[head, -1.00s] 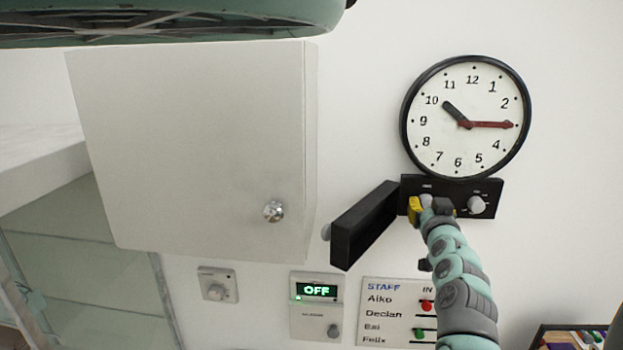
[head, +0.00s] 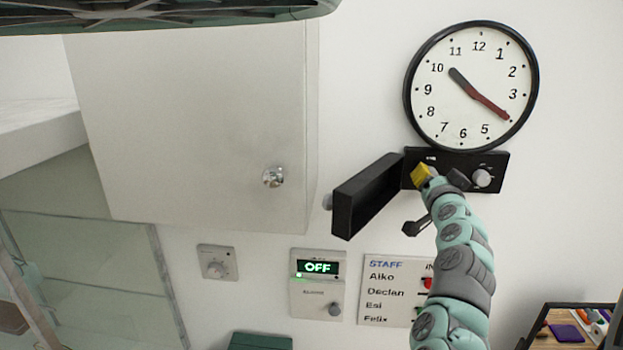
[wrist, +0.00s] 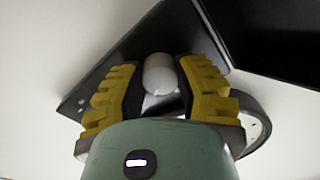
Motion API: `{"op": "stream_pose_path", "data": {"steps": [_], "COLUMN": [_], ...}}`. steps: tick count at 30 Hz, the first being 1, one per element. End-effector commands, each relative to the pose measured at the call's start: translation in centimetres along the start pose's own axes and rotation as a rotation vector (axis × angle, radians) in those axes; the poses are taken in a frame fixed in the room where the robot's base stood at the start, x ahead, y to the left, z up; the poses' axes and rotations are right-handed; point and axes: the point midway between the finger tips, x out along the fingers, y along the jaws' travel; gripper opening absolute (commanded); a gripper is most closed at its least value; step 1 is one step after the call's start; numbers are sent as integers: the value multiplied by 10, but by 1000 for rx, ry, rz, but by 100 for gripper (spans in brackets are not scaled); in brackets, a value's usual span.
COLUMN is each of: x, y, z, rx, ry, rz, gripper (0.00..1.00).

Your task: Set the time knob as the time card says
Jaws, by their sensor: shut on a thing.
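A round clock (head: 440,110) hangs on the wall. Its dark hour hand points near 10 and its red hand (head: 492,106) points at about 4. Below it is a black panel (head: 495,160) with a white knob (head: 481,178) on its right side. My gripper (head: 439,174) is at the panel's left part. In the wrist view its yellow-padded fingers (wrist: 160,90) are shut on a pale knob (wrist: 159,73), one on each side. My fingers hide that knob in the head view. The panel's labels are too small to read. I see no time card.
A black cover (head: 366,196) stands open left of the panel, close to my gripper. A white cabinet (head: 190,130) with a round handle is further left.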

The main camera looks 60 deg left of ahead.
Motion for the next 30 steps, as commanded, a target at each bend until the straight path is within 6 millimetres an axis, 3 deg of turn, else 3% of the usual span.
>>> {"op": "stream_pose_path", "data": {"steps": [18, 30], "x": [0, 0], "y": [1, -1], "z": [1, 1], "rx": [586, 882], "ry": [-2, -6], "rz": [3, 3], "gripper": [0, 0]}}
